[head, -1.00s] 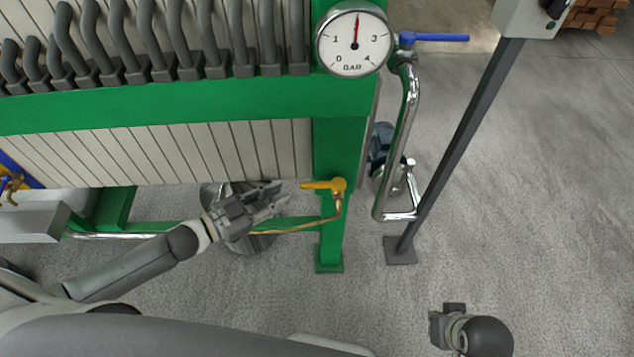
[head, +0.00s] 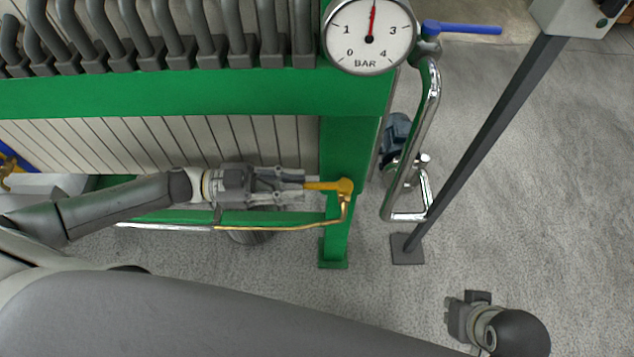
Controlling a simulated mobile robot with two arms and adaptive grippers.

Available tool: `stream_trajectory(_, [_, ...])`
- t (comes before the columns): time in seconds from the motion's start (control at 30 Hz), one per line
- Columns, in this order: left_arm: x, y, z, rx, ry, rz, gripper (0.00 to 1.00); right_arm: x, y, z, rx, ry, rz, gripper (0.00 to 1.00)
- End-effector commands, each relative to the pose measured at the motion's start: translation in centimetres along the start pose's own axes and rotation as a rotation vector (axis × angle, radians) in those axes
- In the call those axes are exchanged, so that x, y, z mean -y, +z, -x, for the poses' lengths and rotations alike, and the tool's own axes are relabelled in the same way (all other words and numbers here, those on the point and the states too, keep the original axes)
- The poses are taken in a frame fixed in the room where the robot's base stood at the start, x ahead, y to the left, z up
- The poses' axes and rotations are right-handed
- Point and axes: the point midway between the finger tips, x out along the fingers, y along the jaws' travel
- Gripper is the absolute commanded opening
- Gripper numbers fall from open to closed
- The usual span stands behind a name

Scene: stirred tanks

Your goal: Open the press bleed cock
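The bleed cock (head: 345,187) is a yellow-orange valve on the green press post. Its lever (head: 322,185) points left, about level, and a thin brass pipe (head: 300,227) runs down and left from it. My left gripper (head: 302,185) is level with the lever, with its fingers pointing right. The fingers look parted, one above and one below the lever's free end; I cannot tell if they touch it. My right gripper (head: 462,315) is at the lower right, over the floor and away from the valve; its fingers are not clear.
A gauge (head: 370,36) marked BAR stands above the post (head: 338,150), its needle near upright. To the right are a chrome pipe (head: 430,100) with a blue lever (head: 465,28) and a dark stand (head: 480,145).

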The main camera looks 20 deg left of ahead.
Motion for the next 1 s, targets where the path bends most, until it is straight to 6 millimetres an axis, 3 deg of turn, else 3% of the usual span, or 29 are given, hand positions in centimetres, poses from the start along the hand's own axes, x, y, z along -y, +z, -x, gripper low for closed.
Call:
stream_trajectory(0.1, [0.0, -0.1, -2.3, -0.005, 0.001, -0.002, 0.23, 0.0, 0.1, -0.2, 0.000, 0.000, 0.000, 0.00])
stream_trajectory(0.3, [0.0, 0.0, -4.5, -0.001, 0.000, -0.001, 0.23, 0.0, 0.1, -0.4, 0.000, 0.000, 0.000, 0.00])
stream_trajectory(0.67, [0.0, 0.0, -5.0, 0.001, -0.001, 0.000, 0.23, 0.0, 0.1, -0.4, 0.000, 0.000, 0.000, 0.00])
stream_trajectory(0.87, [0.0, 0.0, -5.0, 0.001, -0.001, 0.000, 0.00, 0.0, 0.1, -0.4, 0.000, 0.000, 0.000, 0.00])
stream_trajectory(1.0, [0.0, 0.1, -5.0, 0.002, -0.001, 0.000, 0.00, 0.0, 0.1, -0.4, 0.000, 0.000, 0.000, 0.00])
